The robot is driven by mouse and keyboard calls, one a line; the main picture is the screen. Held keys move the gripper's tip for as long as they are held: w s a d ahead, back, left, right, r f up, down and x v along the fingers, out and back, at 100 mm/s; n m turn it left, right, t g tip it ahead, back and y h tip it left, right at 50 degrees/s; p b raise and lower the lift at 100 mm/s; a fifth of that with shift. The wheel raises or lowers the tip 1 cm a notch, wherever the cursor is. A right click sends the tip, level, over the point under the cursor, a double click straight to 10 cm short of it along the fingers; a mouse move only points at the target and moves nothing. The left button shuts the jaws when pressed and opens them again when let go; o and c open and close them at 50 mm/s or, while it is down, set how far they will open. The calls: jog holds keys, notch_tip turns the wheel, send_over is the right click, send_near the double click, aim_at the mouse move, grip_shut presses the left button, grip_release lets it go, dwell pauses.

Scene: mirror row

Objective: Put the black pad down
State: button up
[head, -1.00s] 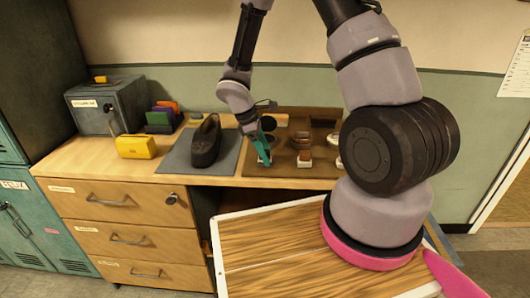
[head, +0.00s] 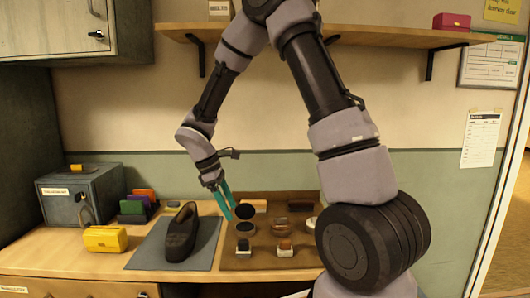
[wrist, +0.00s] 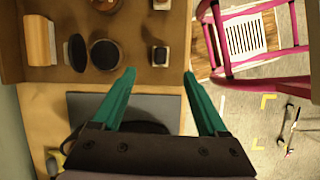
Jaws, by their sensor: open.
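The black pad (head: 243,245), a small pale block with a dark top, stands on the brown mat (head: 230,263) near its front left corner. In the wrist view the pad (wrist: 160,56) lies beyond my fingertips, apart from them, on the mat near its edge. My gripper (head: 231,212) is open and empty, raised above the left side of the mat. Its teal fingers (wrist: 160,84) are spread wide in the wrist view.
A similar brown-topped block (head: 285,247) stands to the pad's right. A dark round tin (head: 245,228) and a brush (wrist: 38,40) are behind it. A dark shoe (head: 179,235) sits on the grey mat (head: 143,254) to the left. A pink frame (wrist: 255,82) stands beyond the counter.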

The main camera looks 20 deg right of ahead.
jog(key=s+d+r+m+t+y, duration=0.3)
jog(key=s+r+m, duration=0.5)
jog(key=r, duration=0.5)
jog(key=s+d+r+m+t+y, duration=0.3)
jog(key=s+d+r+m+t, duration=0.2)
jog(key=r, duration=0.8)
jog(key=s+d+m, duration=0.1)
jog(key=s+m, duration=0.2)
jog(key=m, duration=0.1)
jog(key=shift+d+m, duration=0.25)
jog(key=shift+m, duration=0.15)
